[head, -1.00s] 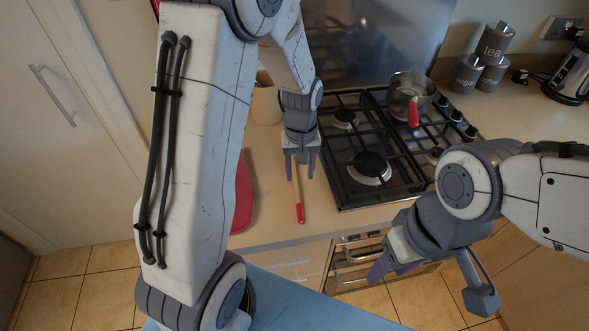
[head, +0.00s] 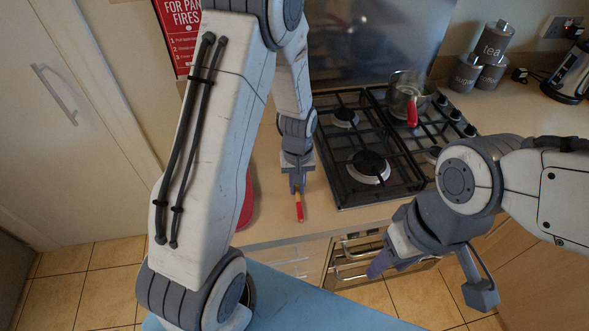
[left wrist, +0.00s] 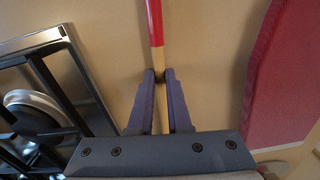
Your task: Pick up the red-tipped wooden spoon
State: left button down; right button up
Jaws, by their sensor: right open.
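The wooden spoon (head: 299,208) shows its red end just in front of my left gripper (head: 297,187), over the counter beside the hob. In the left wrist view the spoon's red part (left wrist: 154,22) points to the top and its plain wood runs down between the fingers. The left fingertips (left wrist: 159,75) are close together on the wooden shaft, one on each side. The spoon's far end is hidden behind the gripper. I cannot tell whether the spoon is clear of the counter. My right gripper (head: 428,283) is open and empty, in front of the counter's edge.
A gas hob (head: 345,195) lies right of the spoon, with a red-handled pot (head: 408,88) at its back. A red flat object (head: 246,203) lies to the left, partly behind my arm. Grey canisters (head: 492,60) and a kettle (head: 570,75) stand at the back right.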

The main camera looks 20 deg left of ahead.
pick_arm(q)
jog(key=shift+r, duration=0.1)
jog(key=shift+w+r, duration=0.1)
jog(key=shift+r, duration=0.45)
notch_tip(320, 180, up, 2)
jog(key=shift+r+b, duration=0.2)
jog(key=shift+b, duration=0.3)
jog(key=w+d+r, duration=0.2)
jog(key=d, duration=0.1)
jog(key=w+d+r+b, duration=0.1)
jog(key=d+r, duration=0.2)
jog(key=w+d+r+b, duration=0.1)
jog(key=w+d+r, duration=0.1)
jog(key=d, duration=0.2)
jog(key=shift+w+r, duration=0.15)
jog(key=shift+w, duration=0.2)
